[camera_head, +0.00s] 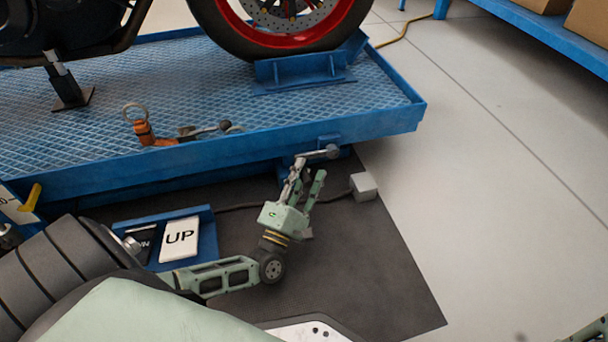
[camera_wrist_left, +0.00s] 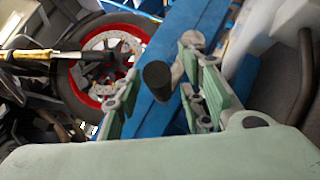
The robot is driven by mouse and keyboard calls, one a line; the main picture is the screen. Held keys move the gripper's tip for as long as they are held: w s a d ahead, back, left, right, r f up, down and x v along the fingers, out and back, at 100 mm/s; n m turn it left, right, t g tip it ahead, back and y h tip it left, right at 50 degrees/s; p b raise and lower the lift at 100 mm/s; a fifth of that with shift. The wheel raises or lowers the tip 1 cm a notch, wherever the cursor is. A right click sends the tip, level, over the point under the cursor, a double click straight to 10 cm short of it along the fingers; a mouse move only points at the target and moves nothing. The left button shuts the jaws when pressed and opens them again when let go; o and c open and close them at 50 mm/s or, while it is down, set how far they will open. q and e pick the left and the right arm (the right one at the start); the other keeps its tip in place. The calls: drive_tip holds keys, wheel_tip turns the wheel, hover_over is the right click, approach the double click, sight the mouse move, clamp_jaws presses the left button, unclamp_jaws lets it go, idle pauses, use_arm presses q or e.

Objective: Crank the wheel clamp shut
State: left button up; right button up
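The crank (camera_head: 320,153) is a grey lever on the front edge of the blue lift, near its right corner. In the left wrist view its dark round grip (camera_wrist_left: 157,75) lies between the finger pads. My left gripper (camera_head: 309,170) is just below the crank, fingers apart and pointing up at it. The pads stand clear of the grip in the wrist view, so the gripper is open. The blue wheel clamp (camera_head: 300,70) is at the foot of the red-rimmed front wheel (camera_head: 290,40); its jaw gap is hard to judge.
An orange strap with a ring (camera_head: 143,130) and small metal parts lie on the lift deck (camera_head: 200,85). A pedal box marked UP (camera_head: 180,238) and a small white box (camera_head: 363,186) are on the dark mat. The floor to the right is clear.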

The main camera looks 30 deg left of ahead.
use_arm(q)
drive_tip(key=shift+c, duration=0.2)
clamp_jaws()
idle(0.3)
